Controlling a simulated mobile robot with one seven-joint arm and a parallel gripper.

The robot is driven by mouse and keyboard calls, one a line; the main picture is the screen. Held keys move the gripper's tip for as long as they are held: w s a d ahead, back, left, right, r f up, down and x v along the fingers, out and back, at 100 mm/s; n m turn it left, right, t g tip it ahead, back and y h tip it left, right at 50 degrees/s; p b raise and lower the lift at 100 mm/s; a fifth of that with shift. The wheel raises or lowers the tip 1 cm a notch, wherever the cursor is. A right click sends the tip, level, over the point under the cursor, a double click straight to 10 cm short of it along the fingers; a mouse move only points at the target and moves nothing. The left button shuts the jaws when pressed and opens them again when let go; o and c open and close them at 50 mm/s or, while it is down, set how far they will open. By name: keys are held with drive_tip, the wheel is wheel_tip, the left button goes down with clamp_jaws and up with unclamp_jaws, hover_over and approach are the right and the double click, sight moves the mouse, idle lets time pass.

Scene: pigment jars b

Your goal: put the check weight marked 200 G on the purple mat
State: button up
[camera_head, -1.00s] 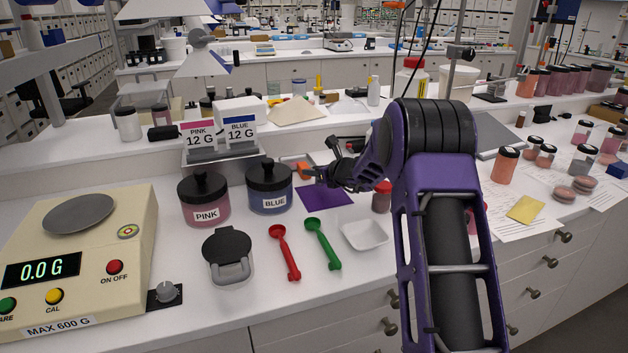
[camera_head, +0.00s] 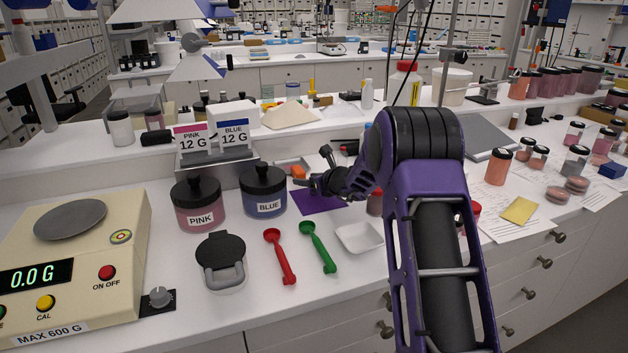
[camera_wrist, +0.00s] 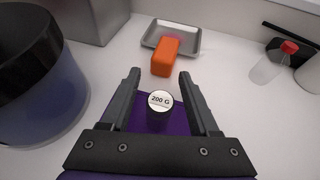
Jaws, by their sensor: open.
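The check weight marked 200 G (camera_wrist: 157,117) is a small dark cylinder with a white labelled top. In the wrist view it stands upright, with purple mat around its base. The purple mat (camera_head: 322,203) lies on the bench right of the blue jar and also shows in the wrist view (camera_wrist: 122,108). My gripper (camera_wrist: 160,76) is open, with one finger on each side of the weight and gaps between. In the head view my gripper (camera_head: 306,181) is low over the mat and hides the weight.
An orange block (camera_wrist: 165,57) lies just past the fingertips, by a metal tray (camera_wrist: 149,37). The blue jar (camera_head: 264,192) stands close left of the mat. A red-capped bottle (camera_wrist: 270,65) is at right. The white dish (camera_head: 358,238) and red and green scoops lie in front.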

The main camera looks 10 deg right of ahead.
drive_tip(key=v, duration=1.2)
